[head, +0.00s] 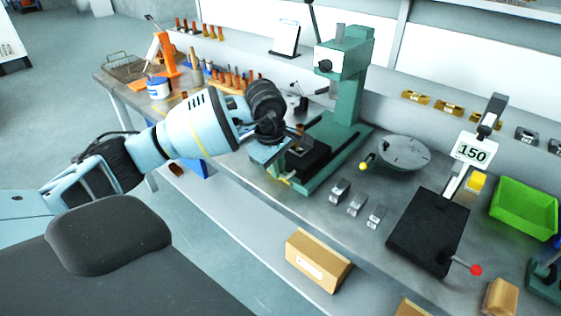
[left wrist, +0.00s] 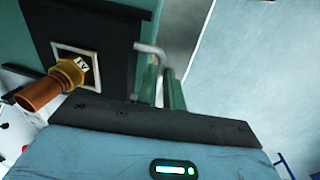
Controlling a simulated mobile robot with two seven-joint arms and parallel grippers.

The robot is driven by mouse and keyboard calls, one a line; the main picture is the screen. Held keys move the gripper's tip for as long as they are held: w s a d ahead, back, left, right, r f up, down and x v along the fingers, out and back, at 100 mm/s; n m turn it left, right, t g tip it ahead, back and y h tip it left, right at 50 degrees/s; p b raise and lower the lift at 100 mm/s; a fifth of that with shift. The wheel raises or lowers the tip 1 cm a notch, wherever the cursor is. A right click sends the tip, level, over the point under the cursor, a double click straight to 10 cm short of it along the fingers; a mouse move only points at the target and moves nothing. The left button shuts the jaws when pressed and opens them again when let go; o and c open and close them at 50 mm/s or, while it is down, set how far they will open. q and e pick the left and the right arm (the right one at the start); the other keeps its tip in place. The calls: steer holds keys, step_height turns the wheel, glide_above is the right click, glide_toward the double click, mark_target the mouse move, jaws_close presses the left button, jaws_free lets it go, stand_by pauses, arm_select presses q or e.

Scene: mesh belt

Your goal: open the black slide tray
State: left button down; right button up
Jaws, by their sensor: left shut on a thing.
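The black slide tray (head: 313,159) sits on the base of the green press (head: 345,95) on the bench. In the left wrist view the tray (left wrist: 95,30) carries a square metal nest with a copper and brass piece (left wrist: 56,84) in it. A grey bent handle (left wrist: 150,50) shows beside the tray's edge. My left gripper (head: 283,168) is at the tray's near left side, shut on the handle. Its fingertips are partly hidden by its own body in both views. My right gripper is not in view.
Three small metal blocks (head: 356,205) and a round grey plate (head: 404,152) lie to the right. A black scale (head: 428,232) reading 150 and a green bin (head: 524,207) stand further right. Copper pieces stand behind. Floor space is open before the bench.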

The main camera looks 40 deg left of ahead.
arm_select(q)
steer(key=shift+s, duration=0.15)
steer(key=shift+w, duration=0.2)
steer(key=c, duration=1.5)
jaws_free()
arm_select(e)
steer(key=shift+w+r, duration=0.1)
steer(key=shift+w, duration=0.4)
arm_select(q)
steer(key=shift+r, duration=0.1)
steer(key=r, duration=0.2)
steer(key=s+r, duration=0.1)
steer(key=r, duration=0.4)
steer(key=shift+s+a+r, duration=0.1)
steer(key=shift+s+r, duration=0.1)
steer(key=shift+r, duration=0.05)
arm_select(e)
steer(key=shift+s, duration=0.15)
